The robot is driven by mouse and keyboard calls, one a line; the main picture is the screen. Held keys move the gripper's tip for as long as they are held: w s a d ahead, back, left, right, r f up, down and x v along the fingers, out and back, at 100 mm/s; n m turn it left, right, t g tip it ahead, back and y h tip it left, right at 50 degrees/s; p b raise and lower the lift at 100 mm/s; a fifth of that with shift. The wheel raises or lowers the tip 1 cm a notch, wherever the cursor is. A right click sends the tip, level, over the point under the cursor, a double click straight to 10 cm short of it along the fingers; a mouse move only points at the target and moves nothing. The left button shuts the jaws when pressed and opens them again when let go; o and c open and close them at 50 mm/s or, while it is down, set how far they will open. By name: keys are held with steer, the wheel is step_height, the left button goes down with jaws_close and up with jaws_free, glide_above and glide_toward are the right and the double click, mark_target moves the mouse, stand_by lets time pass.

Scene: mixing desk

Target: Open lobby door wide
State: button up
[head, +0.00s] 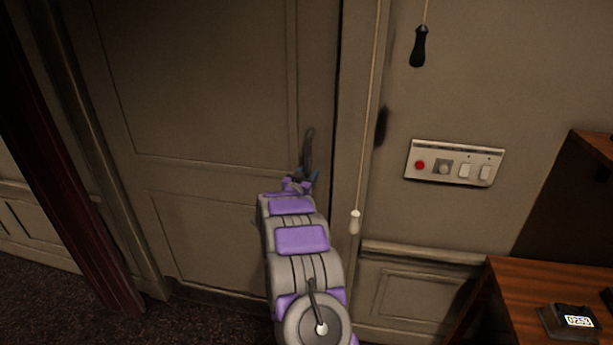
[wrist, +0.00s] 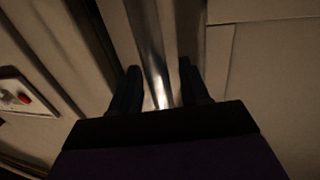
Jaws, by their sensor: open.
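The brown panelled lobby door (head: 215,90) fills the left half of the head view and looks shut in its frame. A dark upright handle (head: 308,148) sits near its right edge. My gripper (head: 305,176) is at the handle's lower part, partly hidden by my arm. In the wrist view, my gripper's two dark fingers (wrist: 158,68) are apart. A shiny metal handle bar (wrist: 148,45) runs between them. I cannot tell whether either finger touches the bar. The door panel (wrist: 272,75) also shows at the right of the wrist view.
A white-handled pull cord (head: 355,222) and a black-handled one (head: 419,47) hang right of the door. A switch panel (head: 455,163) with a red button is on the wall. A wooden desk (head: 530,290) stands at lower right. Dark carpet (head: 205,322) lies before the door.

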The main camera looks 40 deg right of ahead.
steer(key=shift+d+f, duration=0.1)
steer(key=shift+d, duration=0.45)
steer(key=shift+a, duration=0.35)
steer(key=shift+c, duration=0.3)
steer(key=shift+a+r, duration=0.25)
steer(key=shift+a, duration=0.2)
steer(key=c, duration=0.3)
steer(key=shift+r, duration=0.1)
jaws_close()
